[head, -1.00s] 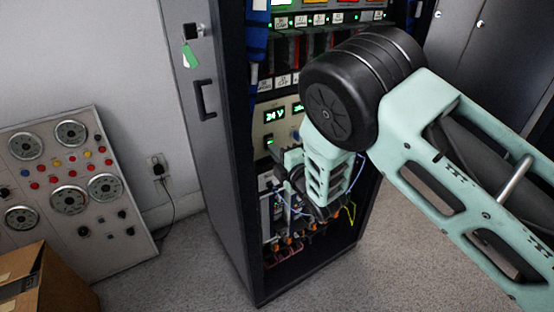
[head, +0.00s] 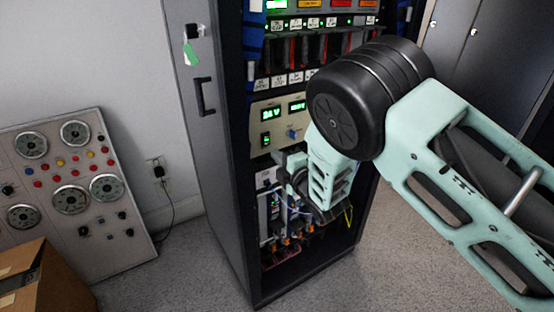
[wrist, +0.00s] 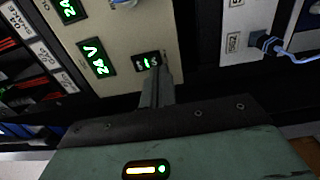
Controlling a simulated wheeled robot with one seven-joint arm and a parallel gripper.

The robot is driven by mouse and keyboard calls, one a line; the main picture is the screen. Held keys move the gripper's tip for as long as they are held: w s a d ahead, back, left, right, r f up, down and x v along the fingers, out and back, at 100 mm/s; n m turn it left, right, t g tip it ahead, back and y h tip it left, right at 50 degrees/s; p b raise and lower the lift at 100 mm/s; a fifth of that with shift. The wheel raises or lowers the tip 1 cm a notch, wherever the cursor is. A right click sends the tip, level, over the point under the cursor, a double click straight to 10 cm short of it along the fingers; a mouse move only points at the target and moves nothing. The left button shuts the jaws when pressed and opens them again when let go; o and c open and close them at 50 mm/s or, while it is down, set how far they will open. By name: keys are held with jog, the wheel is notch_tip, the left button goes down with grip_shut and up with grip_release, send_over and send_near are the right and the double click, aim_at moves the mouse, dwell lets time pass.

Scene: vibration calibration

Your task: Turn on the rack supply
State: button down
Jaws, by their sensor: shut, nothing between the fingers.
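The rack supply is a beige panel (head: 278,121) in the open rack, with two lit green displays; the left one (head: 270,114) reads 24 V. A small rocker switch (head: 266,139) with a green light sits below that display. In the wrist view the lit switch (wrist: 147,61) lies beside the 24 V display (wrist: 95,57). My gripper (wrist: 160,72) is shut and empty, its tips right by the switch; I cannot tell if they touch it. In the head view my gripper (head: 285,163) is just below the panel, its tips partly hidden.
A blue knob (head: 291,133) is on the supply panel. Modules with cables (head: 275,215) fill the lower rack. A gauge panel (head: 75,180) and a cardboard box (head: 60,280) are further left.

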jog(key=f+v, duration=0.1)
jog(key=v, duration=1)
jog(key=s+d+r+m+g+h, duration=0.3)
jog(key=s+m+g, duration=0.25)
jog(key=s, duration=0.55)
jog(key=s+d+r+m+g+h, duration=0.35)
jog(key=s+m, duration=0.25)
jog(key=s, duration=0.5)
jog(key=s+d+r+m+g+h, duration=0.35)
jog(key=s+m+g, duration=0.25)
jog(key=s, duration=0.5)
notch_tip(320, 180, up, 13)
jog(key=p, duration=1.2)
jog(key=shift+d, duration=0.35)
jog(key=shift+s, duration=0.1)
